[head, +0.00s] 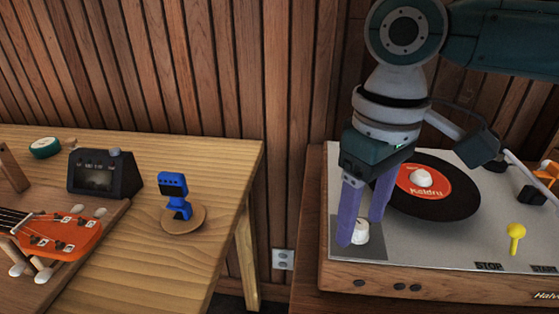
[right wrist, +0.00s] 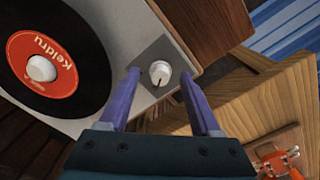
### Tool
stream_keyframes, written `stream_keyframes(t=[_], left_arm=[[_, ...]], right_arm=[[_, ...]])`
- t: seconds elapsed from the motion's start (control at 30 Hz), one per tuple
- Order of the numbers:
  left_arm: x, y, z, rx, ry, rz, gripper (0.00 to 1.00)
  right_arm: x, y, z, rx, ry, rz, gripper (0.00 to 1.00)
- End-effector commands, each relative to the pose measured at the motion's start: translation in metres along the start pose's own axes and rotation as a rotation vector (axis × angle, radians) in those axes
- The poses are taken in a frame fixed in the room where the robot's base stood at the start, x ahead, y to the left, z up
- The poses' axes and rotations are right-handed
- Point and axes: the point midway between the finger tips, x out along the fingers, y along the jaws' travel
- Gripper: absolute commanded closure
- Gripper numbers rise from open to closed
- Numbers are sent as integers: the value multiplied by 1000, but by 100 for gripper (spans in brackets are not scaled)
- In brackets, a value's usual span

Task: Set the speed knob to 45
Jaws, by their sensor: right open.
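The speed knob (head: 361,232) is a small white dial on a grey plate at the front left corner of the turntable (head: 430,240). In the right wrist view the knob (right wrist: 160,72) shows a dark pointer line towards the gripper; I cannot read any numbers around it. My right gripper (head: 359,229) is open and points down at the knob, with its purple fingers to either side of it. I cannot tell whether a finger touches it. The fingers hide part of the plate in the head view. My left gripper is not in view.
A black record (head: 455,196) with a red label lies on the turntable, right of the gripper. A yellow lever (head: 515,237) stands at the right. On the separate wooden table (head: 225,170) are a blue device (head: 174,195), a dark box (head: 100,173) and an orange ukulele (head: 65,237).

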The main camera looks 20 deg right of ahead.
Motion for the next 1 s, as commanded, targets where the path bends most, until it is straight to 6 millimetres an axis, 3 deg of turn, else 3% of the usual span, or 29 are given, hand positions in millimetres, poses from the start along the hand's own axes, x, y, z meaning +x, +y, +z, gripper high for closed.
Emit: stream_keyframes(t=[0.27,0.83,1.0], left_arm=[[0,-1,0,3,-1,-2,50],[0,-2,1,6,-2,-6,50],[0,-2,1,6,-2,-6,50]], right_arm=[[2,0,0,-1,0,0,36],[2,0,0,-1,0,0,100],[2,0,0,-1,0,0,100]])
